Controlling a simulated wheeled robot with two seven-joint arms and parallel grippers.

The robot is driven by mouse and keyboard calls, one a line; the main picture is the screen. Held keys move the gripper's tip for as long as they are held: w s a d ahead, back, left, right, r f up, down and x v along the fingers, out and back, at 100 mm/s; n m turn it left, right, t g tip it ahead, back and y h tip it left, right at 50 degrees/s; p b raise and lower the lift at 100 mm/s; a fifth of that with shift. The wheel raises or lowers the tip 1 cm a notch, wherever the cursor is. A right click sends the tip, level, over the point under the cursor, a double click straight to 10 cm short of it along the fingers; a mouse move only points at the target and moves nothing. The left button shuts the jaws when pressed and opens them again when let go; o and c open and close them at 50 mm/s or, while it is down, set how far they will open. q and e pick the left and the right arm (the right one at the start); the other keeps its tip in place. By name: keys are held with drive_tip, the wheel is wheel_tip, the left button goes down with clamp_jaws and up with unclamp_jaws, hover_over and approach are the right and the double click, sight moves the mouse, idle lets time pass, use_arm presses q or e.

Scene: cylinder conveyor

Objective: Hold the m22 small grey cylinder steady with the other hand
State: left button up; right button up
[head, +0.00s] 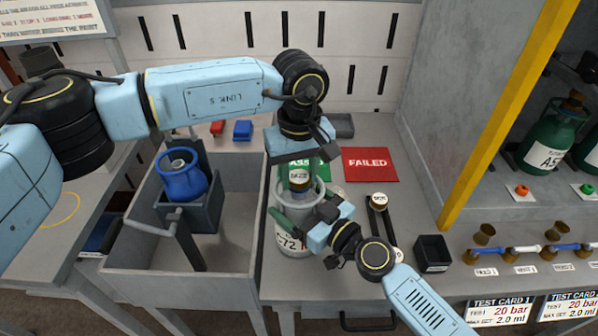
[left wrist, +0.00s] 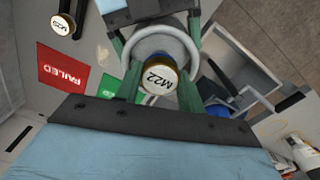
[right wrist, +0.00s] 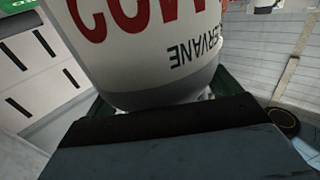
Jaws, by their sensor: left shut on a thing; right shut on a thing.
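The small grey cylinder (head: 290,240) stands upright on the bench with a ring collar around its top. My left gripper (head: 299,170) points down from above, its green fingers shut on a round M22-marked piece (head: 299,176) with a brass rim. This piece sits inside the collar in the left wrist view (left wrist: 158,78). My right gripper (head: 308,214) comes in from the front right, shut around the cylinder's body. In the right wrist view the cylinder's pale wall with red letters (right wrist: 150,50) lies between the green fingers. The neck joint is hidden.
A blue cylinder (head: 182,182) stands in a dark holder in the grey trough (head: 130,248) at left. A red FAILED mat (head: 370,165) and a partly covered green mat (head: 322,170) lie behind. An M25-marked tool (head: 379,201) and a black box (head: 432,250) are at right.

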sight(299, 176)
use_arm(q)
drive_tip(key=shift+m, duration=0.3)
drive_tip(key=m, duration=0.5)
drive_tip(key=shift+m, duration=0.4)
drive_tip(key=o, duration=1.4)
drive_tip(key=shift+c, duration=0.2)
wheel_tip(299, 176, up, 12)
